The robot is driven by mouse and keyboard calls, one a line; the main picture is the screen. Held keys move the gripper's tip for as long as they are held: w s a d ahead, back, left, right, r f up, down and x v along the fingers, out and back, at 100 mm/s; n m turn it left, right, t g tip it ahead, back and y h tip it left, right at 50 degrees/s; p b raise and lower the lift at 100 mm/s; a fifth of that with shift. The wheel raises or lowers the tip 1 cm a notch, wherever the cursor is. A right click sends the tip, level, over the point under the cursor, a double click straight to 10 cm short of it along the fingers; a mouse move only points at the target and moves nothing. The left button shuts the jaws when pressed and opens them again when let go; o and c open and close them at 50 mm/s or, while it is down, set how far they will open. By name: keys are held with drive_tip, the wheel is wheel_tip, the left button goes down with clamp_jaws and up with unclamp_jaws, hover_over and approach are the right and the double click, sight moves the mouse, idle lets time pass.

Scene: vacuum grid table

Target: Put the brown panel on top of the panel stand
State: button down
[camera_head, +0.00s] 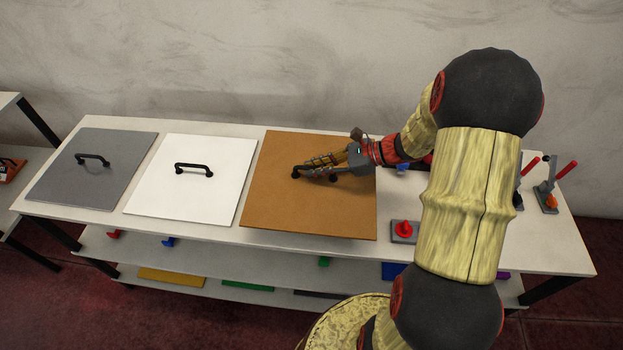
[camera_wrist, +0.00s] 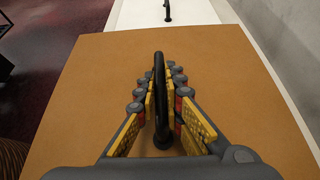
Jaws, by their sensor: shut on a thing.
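The brown panel (camera_head: 300,215) is a flat square board with a black handle on top. It is at the middle of the white table in the head view, and it fills much of the wrist view (camera_wrist: 90,85). My gripper (camera_head: 318,165) is shut on the panel's black handle (camera_wrist: 159,100), with fingers on both sides of it. The panel looks level; I cannot tell whether it rests on the table or is slightly above it. No panel stand can be clearly made out.
A white panel (camera_head: 195,200) and a grey panel (camera_head: 85,180), each with a black handle, lie to the left on the table (camera_head: 540,250). A red-knobbed fixture (camera_head: 404,231) and toggle clamps (camera_head: 546,198) are at the right. Shelves below hold coloured pieces. A wall stands behind.

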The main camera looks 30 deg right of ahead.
drive_tip(key=w+f, duration=0.1)
drive_tip(key=w+f+b, duration=0.1)
drive_tip(key=f, duration=0.1)
drive_tip(key=w+f, duration=0.1)
drive_tip(key=shift+w+d+f, duration=0.15)
drive_tip(key=shift+d+f, duration=0.05)
drive_tip(key=shift+d, duration=0.2)
drive_tip(key=shift+w+f+b, duration=0.15)
drive_tip(key=shift+f+b, duration=0.4)
drive_tip(key=shift+f, duration=0.3)
drive_tip(key=shift+w+f+b, duration=0.1)
drive_tip(key=shift+f+b, duration=0.45)
drive_tip(key=shift+f, duration=0.3)
drive_tip(key=shift+f, duration=0.1)
drive_tip(key=c, duration=1.9)
unclamp_jaws()
drive_tip(key=shift+s+f, duration=0.1)
